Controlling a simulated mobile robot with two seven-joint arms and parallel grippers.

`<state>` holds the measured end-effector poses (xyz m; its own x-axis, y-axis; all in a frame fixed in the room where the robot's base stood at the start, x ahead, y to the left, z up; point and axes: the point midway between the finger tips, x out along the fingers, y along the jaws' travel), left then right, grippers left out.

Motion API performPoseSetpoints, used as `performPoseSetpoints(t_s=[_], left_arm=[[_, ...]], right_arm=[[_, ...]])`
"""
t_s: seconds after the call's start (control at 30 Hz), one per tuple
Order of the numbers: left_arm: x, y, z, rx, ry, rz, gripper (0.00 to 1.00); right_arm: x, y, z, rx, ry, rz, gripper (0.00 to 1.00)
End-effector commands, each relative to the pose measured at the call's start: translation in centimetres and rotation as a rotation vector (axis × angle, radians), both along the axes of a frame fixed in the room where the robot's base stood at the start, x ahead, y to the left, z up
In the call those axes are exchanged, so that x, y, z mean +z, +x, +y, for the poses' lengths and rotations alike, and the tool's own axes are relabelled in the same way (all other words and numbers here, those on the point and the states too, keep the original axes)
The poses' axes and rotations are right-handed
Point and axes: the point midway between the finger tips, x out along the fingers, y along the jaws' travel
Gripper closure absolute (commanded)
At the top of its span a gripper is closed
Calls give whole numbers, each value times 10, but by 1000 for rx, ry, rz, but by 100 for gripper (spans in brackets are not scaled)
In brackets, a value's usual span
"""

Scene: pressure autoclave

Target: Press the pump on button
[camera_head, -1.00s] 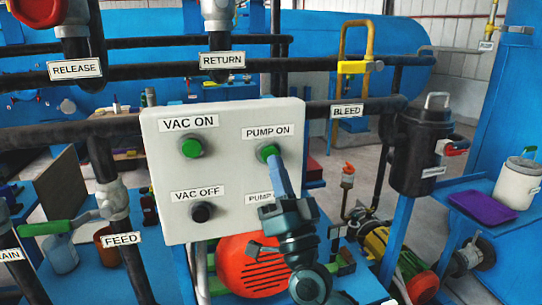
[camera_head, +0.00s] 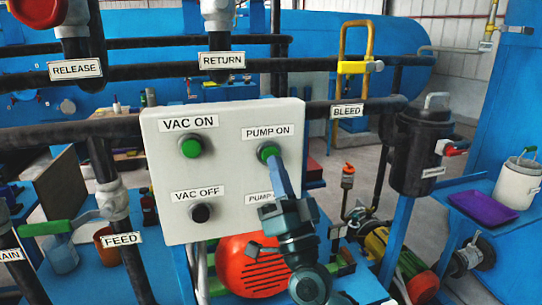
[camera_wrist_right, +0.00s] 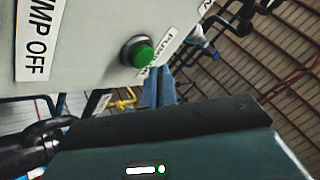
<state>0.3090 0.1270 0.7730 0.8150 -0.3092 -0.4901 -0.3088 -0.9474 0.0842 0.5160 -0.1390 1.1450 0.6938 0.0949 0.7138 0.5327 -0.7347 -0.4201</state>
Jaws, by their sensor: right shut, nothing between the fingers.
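The green pump on button (camera_head: 268,151) sits under its PUMP ON label (camera_head: 268,132) on the upper right of the white control panel (camera_head: 225,165). My right gripper (camera_head: 274,163) is shut and empty, with its blue fingertips right at the lower edge of the button in the head view. In the right wrist view the green button (camera_wrist_right: 142,54) shows just beyond the fingertips (camera_wrist_right: 159,72). Whether the tips touch it I cannot tell. My right gripper covers the pump off button and part of its label (camera_head: 259,197). My left gripper is not in view.
The panel also carries a green VAC ON button (camera_head: 190,147) and a black VAC OFF button (camera_head: 201,213). Dark pipes (camera_head: 350,108) run behind and beside the panel. A red motor (camera_head: 252,267) is below it. A black canister (camera_head: 420,150) stands at the right.

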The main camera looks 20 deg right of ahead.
Motion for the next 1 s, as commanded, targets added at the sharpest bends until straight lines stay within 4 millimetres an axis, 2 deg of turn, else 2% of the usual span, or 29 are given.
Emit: performPoseSetpoints(t_s=[0.53,1.0], left_arm=[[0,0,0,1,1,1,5],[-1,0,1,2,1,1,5]], right_arm=[[0,0,0,0,0,0,100],[0,9,0,0,0,0,100]])
